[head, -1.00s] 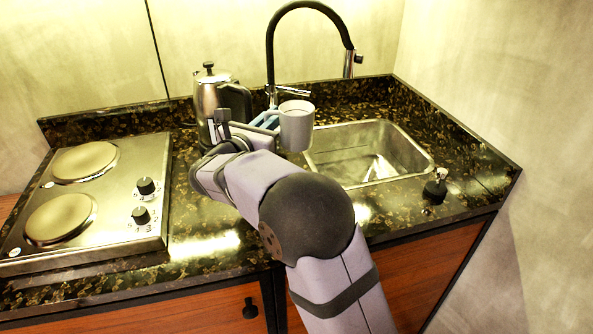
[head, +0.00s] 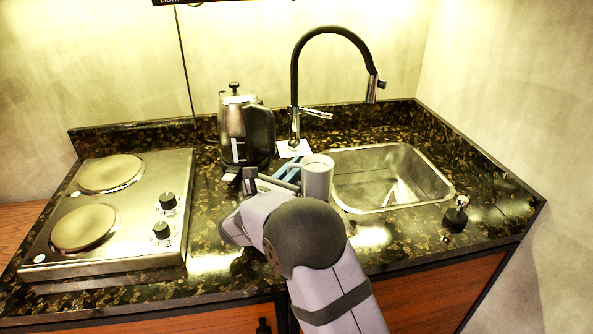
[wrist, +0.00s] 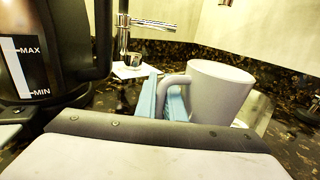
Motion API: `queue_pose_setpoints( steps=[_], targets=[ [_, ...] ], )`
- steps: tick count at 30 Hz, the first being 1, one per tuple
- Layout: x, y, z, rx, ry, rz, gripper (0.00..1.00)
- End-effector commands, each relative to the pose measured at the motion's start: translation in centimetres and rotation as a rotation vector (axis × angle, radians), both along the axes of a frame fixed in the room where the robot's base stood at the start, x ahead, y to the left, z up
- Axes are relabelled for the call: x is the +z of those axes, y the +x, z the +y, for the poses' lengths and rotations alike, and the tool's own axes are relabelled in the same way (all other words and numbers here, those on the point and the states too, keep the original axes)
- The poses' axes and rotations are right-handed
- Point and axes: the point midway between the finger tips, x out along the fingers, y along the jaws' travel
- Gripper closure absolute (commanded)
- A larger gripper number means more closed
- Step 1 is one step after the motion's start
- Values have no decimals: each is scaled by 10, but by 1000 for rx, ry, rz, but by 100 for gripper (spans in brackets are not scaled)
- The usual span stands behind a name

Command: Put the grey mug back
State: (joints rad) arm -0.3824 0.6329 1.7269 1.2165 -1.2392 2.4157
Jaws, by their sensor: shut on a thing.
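The grey mug (head: 317,178) is upright just left of the sink, its open top showing in the head view. It also shows in the wrist view (wrist: 222,92), with its handle on the left. My gripper (head: 287,171) comes from the left, its blue fingers (wrist: 166,100) shut on the mug's handle. I cannot tell whether the mug's base touches the counter; my arm hides it. A white square (head: 293,149) lies at the foot of the tap, behind the mug.
A steel kettle (head: 238,132) with a black handle stands close behind and left of my gripper. The black tap (head: 296,85) rises behind. The sink (head: 392,177) is right of the mug, the hob (head: 115,215) far left. A small black object (head: 455,215) stands right of the sink.

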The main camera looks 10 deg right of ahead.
Motion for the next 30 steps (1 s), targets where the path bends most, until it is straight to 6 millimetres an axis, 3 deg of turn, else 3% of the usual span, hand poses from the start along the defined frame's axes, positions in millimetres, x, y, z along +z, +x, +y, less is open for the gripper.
queue_pose_setpoints(
  steps=[4, 19, 22, 30],
  targets=[
    [-13, 0, 0, 0, -1, -2, 100],
    [-18, 0, 0, 0, 0, -3, 100],
    [-18, 0, 0, 0, 1, -1, 73],
    [-18, 0, 0, 0, 1, -1, 73]
  ],
)
